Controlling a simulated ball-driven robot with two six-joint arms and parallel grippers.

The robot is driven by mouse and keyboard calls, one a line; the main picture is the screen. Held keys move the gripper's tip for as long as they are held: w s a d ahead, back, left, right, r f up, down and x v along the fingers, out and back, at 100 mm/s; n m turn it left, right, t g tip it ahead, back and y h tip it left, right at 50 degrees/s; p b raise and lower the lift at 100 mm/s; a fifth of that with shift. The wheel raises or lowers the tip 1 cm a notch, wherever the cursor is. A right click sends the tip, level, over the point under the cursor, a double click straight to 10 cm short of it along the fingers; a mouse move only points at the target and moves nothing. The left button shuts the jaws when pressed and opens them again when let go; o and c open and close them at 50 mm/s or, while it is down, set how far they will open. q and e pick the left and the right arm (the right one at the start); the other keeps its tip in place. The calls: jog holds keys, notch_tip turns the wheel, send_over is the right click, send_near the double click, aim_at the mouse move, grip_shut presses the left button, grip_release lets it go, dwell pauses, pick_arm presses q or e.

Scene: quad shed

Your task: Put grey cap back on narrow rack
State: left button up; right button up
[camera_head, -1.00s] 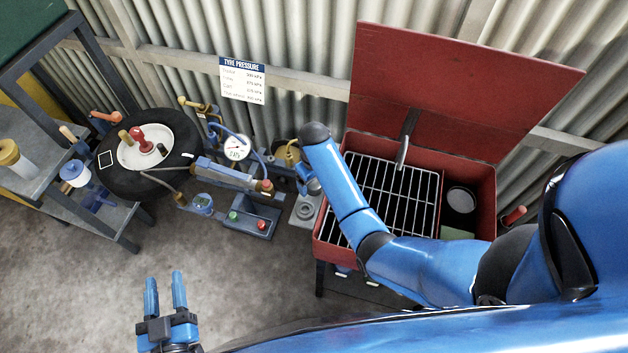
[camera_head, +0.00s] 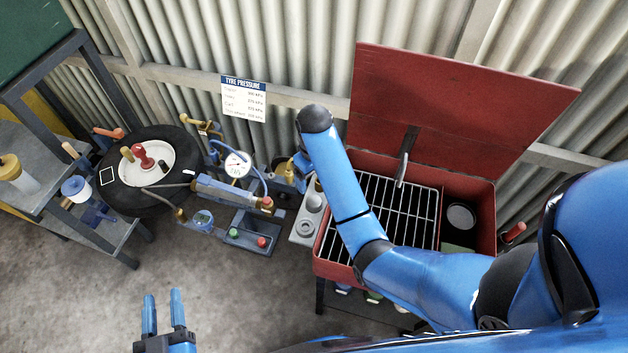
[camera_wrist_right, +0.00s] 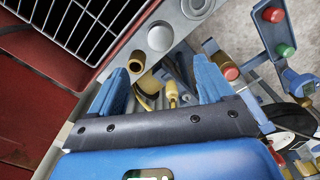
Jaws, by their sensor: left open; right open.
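A narrow grey rack (camera_head: 303,231) stands beside the left wall of the red box. A grey round cap (camera_head: 314,203) sits on it, and a grey ring-shaped seat or part (camera_head: 305,229) shows nearer its front. In the right wrist view a grey disc-like cap (camera_wrist_right: 160,37) lies just beyond my fingers and a grey ring (camera_wrist_right: 197,5) is at the top edge. My right gripper (camera_wrist_right: 164,75) is open, with nothing gripped between its fingers; my forearm mostly hides it in the head view. My left gripper (camera_head: 163,296) is open and empty over the floor.
The open red box (camera_head: 467,165) with a wire grid (camera_head: 385,215) is at right. A gauge (camera_head: 236,166), a blue pump (camera_head: 228,195) and a tray with green and red buttons (camera_head: 252,235) stand left of the rack. A tyre (camera_head: 180,150) lies further left.

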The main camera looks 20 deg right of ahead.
jog(key=shift+r, duration=0.4)
jog(key=s+f+t, duration=0.1)
jog(key=f, duration=0.1)
jog(key=s+d+f+t, duration=0.1)
jog(key=f+t, duration=0.1)
jog(key=f, duration=0.1)
jog(key=s+d+f+m+t, duration=0.1)
jog(key=s+f, duration=0.1)
jog(key=f, duration=0.1)
jog(key=shift+f, duration=0.25)
jog(key=s+d+r+m+t, duration=0.1)
jog(key=s+d+r+t, duration=0.1)
jog(key=s+r+t, duration=0.5)
jog(key=s+d+r+m+t, duration=0.2)
jog(key=s+r+t, duration=0.4)
jog(key=s+r, duration=0.4)
jog(key=s, duration=0.5)
jog(key=shift+r+t, duration=0.3)
jog(key=shift+t, duration=0.1)
